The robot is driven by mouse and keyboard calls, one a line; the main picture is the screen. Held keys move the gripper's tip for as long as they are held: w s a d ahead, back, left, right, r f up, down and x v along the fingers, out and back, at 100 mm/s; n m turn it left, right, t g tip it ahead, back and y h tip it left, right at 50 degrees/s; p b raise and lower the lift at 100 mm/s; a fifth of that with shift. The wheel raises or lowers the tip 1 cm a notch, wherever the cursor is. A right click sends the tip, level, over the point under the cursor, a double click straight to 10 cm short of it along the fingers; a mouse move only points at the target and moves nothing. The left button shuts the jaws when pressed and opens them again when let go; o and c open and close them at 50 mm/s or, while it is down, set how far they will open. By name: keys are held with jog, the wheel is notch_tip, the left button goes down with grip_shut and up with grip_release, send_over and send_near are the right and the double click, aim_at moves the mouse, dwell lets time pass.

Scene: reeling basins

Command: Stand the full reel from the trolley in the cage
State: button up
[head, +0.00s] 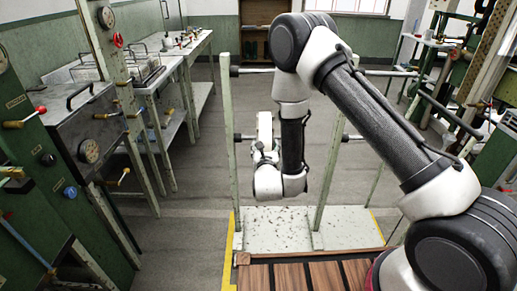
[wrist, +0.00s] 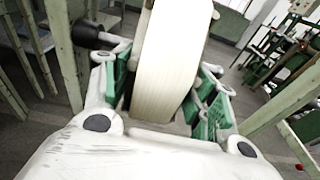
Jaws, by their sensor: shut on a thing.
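A pale, cream-white reel (head: 264,127) is held upright in my gripper (head: 264,154) in the head view, between pale posts. In the wrist view the reel (wrist: 172,50) stands edge-on between the green-padded fingers of my gripper (wrist: 165,88), which are shut on its two sides. Its lower part is hidden by the gripper. A frame of pale upright posts (head: 228,135) with dark-tipped pegs, perhaps the cage, stands on a speckled pale base (head: 270,222). The reel is above this base. I cannot tell which thing is the trolley.
A dark peg (wrist: 92,35) on a post is close to the left finger in the wrist view. Wooden slats (head: 312,274) lie in front of the base. Green machines and metal basins (head: 88,112) line the left. Open floor (head: 185,215) lies between them and the frame.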

jog(key=d, duration=0.8)
jog(key=shift+s+d, duration=0.15)
jog(key=shift+d, duration=0.1)
dwell(0.4)
